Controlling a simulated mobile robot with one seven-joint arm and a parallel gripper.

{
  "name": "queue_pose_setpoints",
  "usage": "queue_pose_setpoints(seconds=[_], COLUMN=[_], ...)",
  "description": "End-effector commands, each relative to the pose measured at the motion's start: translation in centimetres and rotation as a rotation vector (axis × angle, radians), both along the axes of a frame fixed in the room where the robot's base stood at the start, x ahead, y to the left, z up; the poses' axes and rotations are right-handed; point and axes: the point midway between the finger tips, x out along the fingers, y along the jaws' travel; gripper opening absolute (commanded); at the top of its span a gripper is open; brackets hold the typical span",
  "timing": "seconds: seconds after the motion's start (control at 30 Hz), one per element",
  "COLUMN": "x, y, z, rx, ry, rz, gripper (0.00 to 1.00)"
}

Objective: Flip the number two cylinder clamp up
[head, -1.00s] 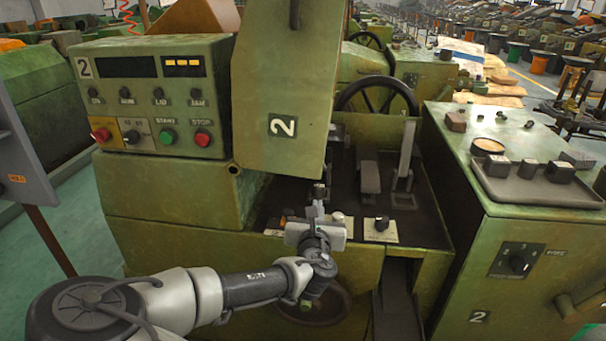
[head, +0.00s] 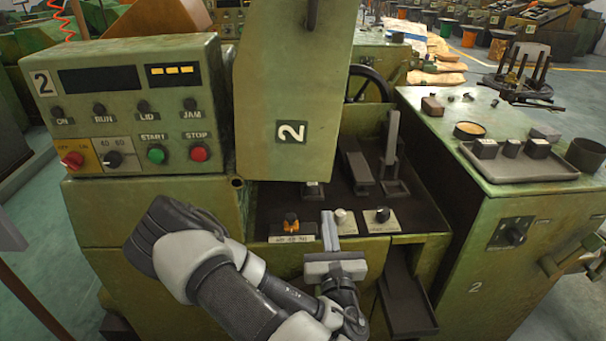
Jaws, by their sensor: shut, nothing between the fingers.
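Inside the bay of the green machine (head: 150,215) marked 2 stand two grey metal pieces. One is a tall upright plate (head: 391,140) on a small base at the right. The other is a flat bar (head: 357,168) tilted back, left of it. I see no label on either piece, so I cannot tell which is the number two cylinder clamp. My gripper (head: 328,217) is shut and empty. It is at the bay's front edge, in front of and below both pieces, apart from them, close to the white knob.
A raised green lid (head: 290,90) marked 2 hangs over the bay's left side. Along the front edge are an orange knob (head: 291,222), a white knob (head: 341,214) and a black knob (head: 383,214). A control panel (head: 125,105) is at left. A green cabinet (head: 470,225) with a tray stands at right.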

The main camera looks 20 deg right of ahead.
Motion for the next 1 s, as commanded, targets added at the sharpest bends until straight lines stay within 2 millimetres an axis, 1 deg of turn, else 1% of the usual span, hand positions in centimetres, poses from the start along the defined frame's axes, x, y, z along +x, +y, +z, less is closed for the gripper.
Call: queue_pose_setpoints(seconds=[0.1, 0.2, 0.57, 0.67, 1.0], x=[-0.8, -1.1, -1.0, -0.4, 3.5], y=[-0.4, -0.5, -0.5, -0.6, -1.6], z=[0.3, 0.4, 0.3, 0.2, 0.3], rx=[-0.016, -0.021, -0.020, -0.019, -0.018], ry=[-0.013, -0.018, -0.019, -0.022, -0.026], rz=[-0.010, -0.013, -0.011, -0.010, -0.009], gripper=[0.00, 0.00, 0.00, 0.00, 0.00])
